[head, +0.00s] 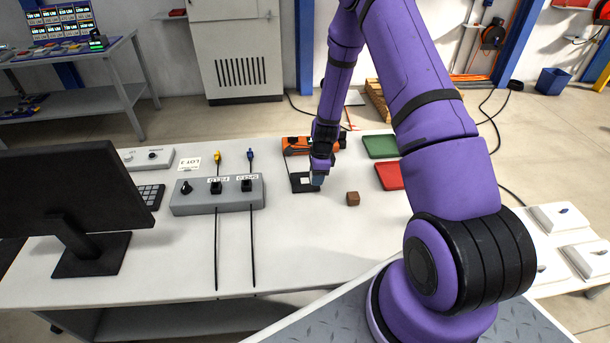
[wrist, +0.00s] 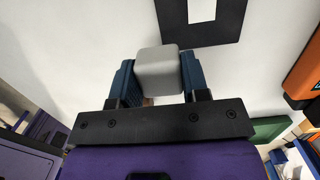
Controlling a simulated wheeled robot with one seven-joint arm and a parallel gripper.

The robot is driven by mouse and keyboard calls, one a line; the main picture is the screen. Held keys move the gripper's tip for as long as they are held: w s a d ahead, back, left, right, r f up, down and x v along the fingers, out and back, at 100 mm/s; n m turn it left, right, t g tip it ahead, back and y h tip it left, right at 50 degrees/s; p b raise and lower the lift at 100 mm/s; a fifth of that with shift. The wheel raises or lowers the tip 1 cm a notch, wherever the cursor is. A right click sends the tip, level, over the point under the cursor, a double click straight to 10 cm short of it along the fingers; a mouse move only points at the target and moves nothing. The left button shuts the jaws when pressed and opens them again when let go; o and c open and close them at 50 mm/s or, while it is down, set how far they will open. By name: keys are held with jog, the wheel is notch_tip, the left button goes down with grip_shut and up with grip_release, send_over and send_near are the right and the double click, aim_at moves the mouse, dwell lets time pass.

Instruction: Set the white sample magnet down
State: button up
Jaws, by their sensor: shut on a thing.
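The white sample magnet (wrist: 160,72) looks like a pale grey rounded block in the wrist view. My gripper (wrist: 157,82) is shut on it, with a blue finger on each side. In the head view my gripper (head: 317,180) is low over the white table, at the right edge of a black square frame (head: 298,189) with a white middle. The frame also shows at the top of the wrist view (wrist: 236,22), beyond the magnet. The magnet is mostly hidden in the head view. I cannot tell whether it touches the table.
A red pad (head: 388,176) and a green pad (head: 380,146) lie further right. An orange device (head: 297,145) is behind. A grey control box (head: 217,196) and a monitor (head: 75,195) stand left. The front of the table is clear.

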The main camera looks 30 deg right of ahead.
send_over(304, 181)
jog(key=shift+d+f, duration=0.15)
jog(key=shift+f, duration=1.9)
jog(key=shift+f, duration=0.1)
jog(key=o, duration=1)
jog(key=shift+c, duration=0.2)
